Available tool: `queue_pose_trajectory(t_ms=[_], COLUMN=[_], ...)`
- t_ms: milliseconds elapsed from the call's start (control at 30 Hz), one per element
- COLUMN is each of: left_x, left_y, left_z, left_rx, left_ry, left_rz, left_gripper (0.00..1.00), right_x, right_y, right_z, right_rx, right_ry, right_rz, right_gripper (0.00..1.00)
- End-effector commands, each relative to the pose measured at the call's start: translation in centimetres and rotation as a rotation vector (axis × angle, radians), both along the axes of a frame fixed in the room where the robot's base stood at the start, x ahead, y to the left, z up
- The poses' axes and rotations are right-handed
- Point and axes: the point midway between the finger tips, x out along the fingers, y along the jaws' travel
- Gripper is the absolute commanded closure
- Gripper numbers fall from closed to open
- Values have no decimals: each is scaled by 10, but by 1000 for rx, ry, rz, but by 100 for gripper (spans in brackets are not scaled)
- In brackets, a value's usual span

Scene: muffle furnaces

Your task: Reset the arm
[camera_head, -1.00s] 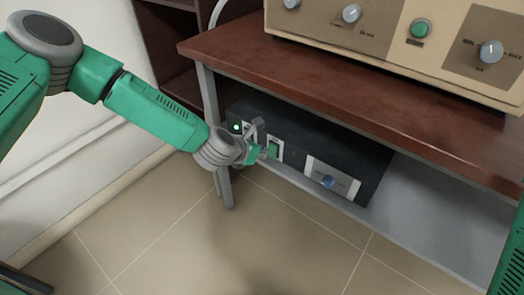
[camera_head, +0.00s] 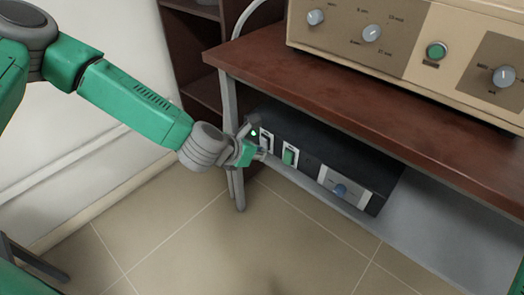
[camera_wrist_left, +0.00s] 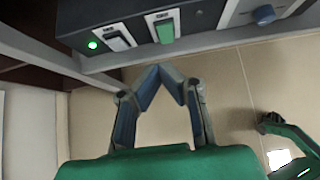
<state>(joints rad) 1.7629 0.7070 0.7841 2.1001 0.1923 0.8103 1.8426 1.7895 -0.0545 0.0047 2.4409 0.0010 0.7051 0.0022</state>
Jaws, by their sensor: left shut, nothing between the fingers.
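My left arm comes in from the left of the head view. Its gripper (camera_head: 257,150) is shut and empty, in front of the left end of a dark control box (camera_head: 318,150) under the table. In the left wrist view, the fingertips of this gripper (camera_wrist_left: 160,70) meet in a point below the box (camera_wrist_left: 105,18), apart from it. The box carries a lit green lamp (camera_wrist_left: 93,45), a dark switch (camera_wrist_left: 118,40), a green switch (camera_wrist_left: 165,30) and a blue knob (camera_wrist_left: 264,14). My right gripper is absent from the head view; a green and dark part at the wrist view's right edge is unclear.
A brown tabletop (camera_head: 370,110) overhangs the box and bears a beige furnace panel (camera_head: 420,60) with knobs and a green button. A grey table leg (camera_head: 236,180) stands close behind my left gripper. Tiled floor (camera_head: 220,240) in front is clear.

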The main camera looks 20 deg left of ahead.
Motion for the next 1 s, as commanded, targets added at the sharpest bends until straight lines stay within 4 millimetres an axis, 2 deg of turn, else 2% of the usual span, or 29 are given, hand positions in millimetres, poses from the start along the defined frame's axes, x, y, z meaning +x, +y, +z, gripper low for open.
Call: queue_pose_trajectory(t_ms=[367,433,500,567,667,700,767,900,1000], left_x=[0,-4,-18,-38,-88,-112,-148,-223,-265], left_y=[-1,-3,-11,-21,-36,-38,-36,-11,19], left_z=[0,-3,-12,-25,-53,-65,-80,-104,-109], left_rx=[2,22,86,180,402,502,646,936,1087], left_ry=[0,2,5,8,3,-2,-18,-73,-124], left_rz=[-1,-28,-108,-232,-545,-696,-931,-1490,-1870], left_gripper=[100,100,100,100,100,100,100,100,100], right_x=[0,0,0,0,0,0,0,0,0], right_y=[0,0,0,0,0,0,0,0,0], right_z=[0,0,2,5,11,13,17,25,30], right_rx=[0,0,0,0,0,0,0,0,0], right_ry=[0,0,0,0,0,0,0,0,0], right_rz=[0,0,0,0,0,0,0,0,0], right_gripper=[60,60,60,60,60,60,60,60,60])
